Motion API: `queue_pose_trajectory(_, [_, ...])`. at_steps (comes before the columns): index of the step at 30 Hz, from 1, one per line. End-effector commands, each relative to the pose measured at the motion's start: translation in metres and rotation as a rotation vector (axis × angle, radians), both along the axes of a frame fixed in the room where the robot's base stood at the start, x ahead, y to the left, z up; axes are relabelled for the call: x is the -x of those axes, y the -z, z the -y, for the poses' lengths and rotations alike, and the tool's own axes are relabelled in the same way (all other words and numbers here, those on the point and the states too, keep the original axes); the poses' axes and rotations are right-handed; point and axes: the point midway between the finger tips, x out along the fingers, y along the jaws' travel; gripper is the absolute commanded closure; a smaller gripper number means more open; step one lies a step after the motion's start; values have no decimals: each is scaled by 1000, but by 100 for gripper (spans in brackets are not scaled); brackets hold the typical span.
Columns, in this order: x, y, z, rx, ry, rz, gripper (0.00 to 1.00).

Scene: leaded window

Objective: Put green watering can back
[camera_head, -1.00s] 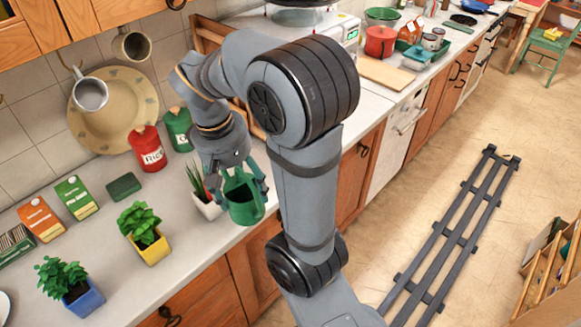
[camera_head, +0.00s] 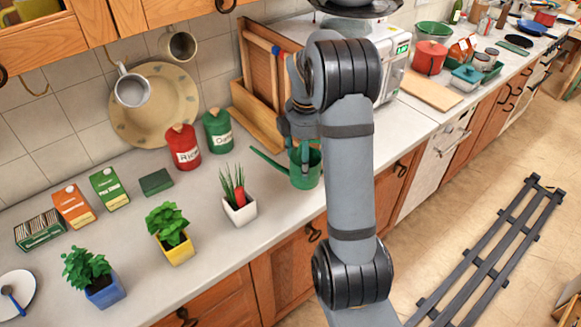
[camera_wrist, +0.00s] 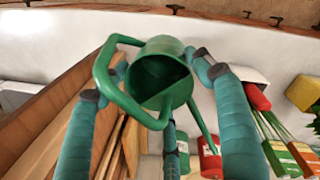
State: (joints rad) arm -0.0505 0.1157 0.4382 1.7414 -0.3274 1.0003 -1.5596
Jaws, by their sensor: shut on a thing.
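The green watering can (camera_head: 309,172) is at the counter's front part, partly hidden behind my arm, its long spout pointing left. My gripper (camera_head: 303,140) is above it and shut on it. In the wrist view, the can (camera_wrist: 165,62) sits between the two teal fingers of my gripper (camera_wrist: 155,75), with its handle loop to the left and its open top facing the camera. I cannot tell whether its base touches the counter.
A white pot with a plant (camera_head: 240,211) stands left of the can. Red (camera_head: 183,147) and green (camera_head: 217,131) canisters stand behind, beside a wooden rack (camera_head: 256,113). Yellow (camera_head: 179,251) and blue (camera_head: 105,291) plant pots stand farther left. Bare counter (camera_head: 205,190) lies between.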

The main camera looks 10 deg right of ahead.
Motion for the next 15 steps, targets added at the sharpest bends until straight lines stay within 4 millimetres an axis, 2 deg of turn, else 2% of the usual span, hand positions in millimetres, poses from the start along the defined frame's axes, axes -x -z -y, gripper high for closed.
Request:
queue_pose_trajectory(3, [-22, 13, -15, 0, -2, -3, 65])
queue_pose_trajectory(7, [-39, 25, -26, 1, 0, 0, 65])
queue_pose_trajectory(15, [-46, 46, -32, 1, 1, -3, 65])
